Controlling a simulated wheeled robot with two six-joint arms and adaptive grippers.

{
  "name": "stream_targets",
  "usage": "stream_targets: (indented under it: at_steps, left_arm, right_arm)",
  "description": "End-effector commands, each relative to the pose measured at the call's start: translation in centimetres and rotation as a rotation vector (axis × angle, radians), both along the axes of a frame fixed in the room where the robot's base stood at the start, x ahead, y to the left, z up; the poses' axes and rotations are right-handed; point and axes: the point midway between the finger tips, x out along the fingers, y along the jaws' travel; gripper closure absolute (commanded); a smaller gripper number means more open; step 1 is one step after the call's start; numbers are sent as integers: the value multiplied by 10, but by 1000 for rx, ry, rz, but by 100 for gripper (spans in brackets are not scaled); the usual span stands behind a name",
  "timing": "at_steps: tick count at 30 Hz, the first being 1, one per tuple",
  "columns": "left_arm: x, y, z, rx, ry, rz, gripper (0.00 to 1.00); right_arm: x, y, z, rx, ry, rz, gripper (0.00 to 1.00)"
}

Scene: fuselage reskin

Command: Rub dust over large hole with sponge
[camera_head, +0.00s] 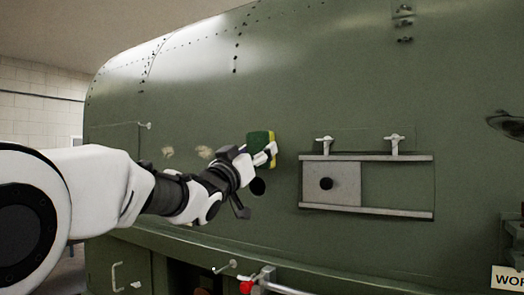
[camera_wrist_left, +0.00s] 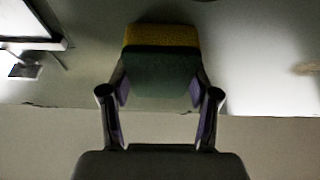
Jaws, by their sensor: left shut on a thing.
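A green and yellow sponge (camera_head: 259,140) is in my left gripper (camera_head: 263,154), whose fingers are shut on its sides. It also shows in the left wrist view (camera_wrist_left: 160,68), its yellow side facing the green fuselage skin (camera_head: 190,95). The sponge is at or close to the skin; I cannot tell whether it touches. A round black hole (camera_head: 257,187) lies just below the gripper. Two tan dust patches, one nearer (camera_head: 205,152) and one farther left (camera_head: 167,152), are on the skin left of the sponge. My right gripper is not in view.
A grey plate (camera_head: 344,194) with a black round spot sits between two rails right of the hole, with two white clamps (camera_head: 324,144) above. A red-knobbed tool (camera_head: 247,286) is below, and a sign (camera_head: 507,278) is lower right.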

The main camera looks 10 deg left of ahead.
Motion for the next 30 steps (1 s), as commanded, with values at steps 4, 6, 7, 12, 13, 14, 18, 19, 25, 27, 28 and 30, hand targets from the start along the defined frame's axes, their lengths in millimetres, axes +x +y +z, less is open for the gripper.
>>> stream_targets:
  at_steps: [4, 6, 7, 12, 13, 14, 18, 19, 25, 27, 28, 30]
  left_arm:
    - [5, 15, 0, -2, 3, 1, 67]
    - [6, 17, 0, -1, 2, 0, 67]
    - [6, 17, 0, -1, 2, 0, 67]
    - [11, 28, 2, -3, 2, 1, 67]
    - [12, 31, 2, -3, 2, 1, 67]
    - [13, 34, 2, -3, 3, 1, 67]
    - [19, 47, 2, -3, 3, 1, 67]
    - [20, 49, 2, -2, 2, 1, 67]
    - [21, 51, -1, -1, 1, 0, 67]
    - [21, 51, -1, -1, 2, 0, 67]
    - [21, 51, -1, -1, 2, 0, 67]
    - [17, 53, -3, -1, 2, 0, 67]
  right_arm:
    - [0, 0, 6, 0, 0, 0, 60]
    - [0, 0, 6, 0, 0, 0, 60]
    - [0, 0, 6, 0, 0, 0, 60]
    - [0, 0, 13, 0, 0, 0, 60]
    - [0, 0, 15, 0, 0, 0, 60]
    - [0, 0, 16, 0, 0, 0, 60]
    - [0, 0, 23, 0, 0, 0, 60]
    - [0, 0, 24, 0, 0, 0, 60]
    - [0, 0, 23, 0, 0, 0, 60]
    - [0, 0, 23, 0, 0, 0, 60]
    - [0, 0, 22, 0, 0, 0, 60]
    - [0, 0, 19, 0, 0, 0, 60]
